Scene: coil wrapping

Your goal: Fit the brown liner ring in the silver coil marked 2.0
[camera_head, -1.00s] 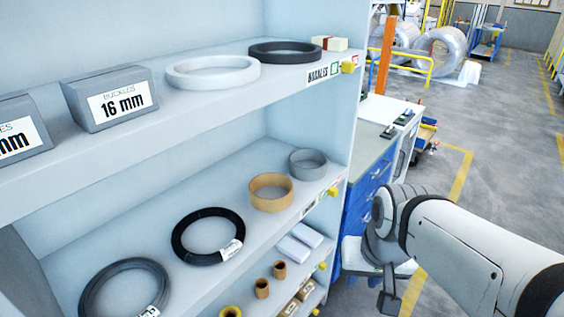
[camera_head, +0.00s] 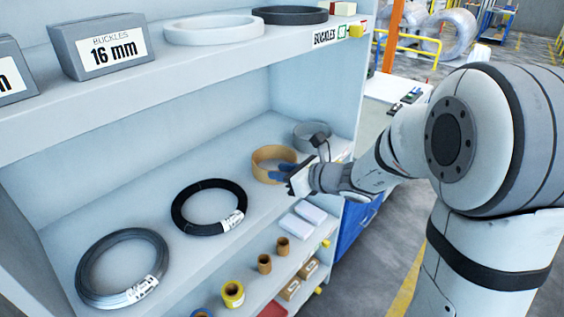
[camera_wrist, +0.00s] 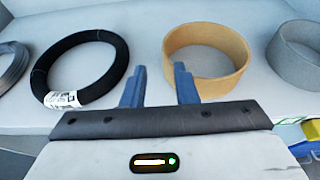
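The brown liner ring (camera_head: 272,158) stands on the middle shelf; it also shows in the wrist view (camera_wrist: 222,51). My gripper (camera_head: 279,171) is at its near side, with the blue fingers (camera_wrist: 158,78) apart and nothing between them. In the wrist view the right finger overlaps the ring's near left edge; I cannot tell whether they touch. Two wire coils lie to the left of the ring: a black one (camera_head: 179,214) with a white tag and a dark grey one (camera_head: 85,287) with a white tag. The tag writing is too small to read, so the silver coil marked 2.0 cannot be confirmed.
A grey ring (camera_head: 313,131) stands just right of the brown one. The upper shelf holds a white ring (camera_head: 212,29), a black ring (camera_head: 290,15) and grey boxes (camera_head: 103,46). Small spools and packets sit on the shelf below.

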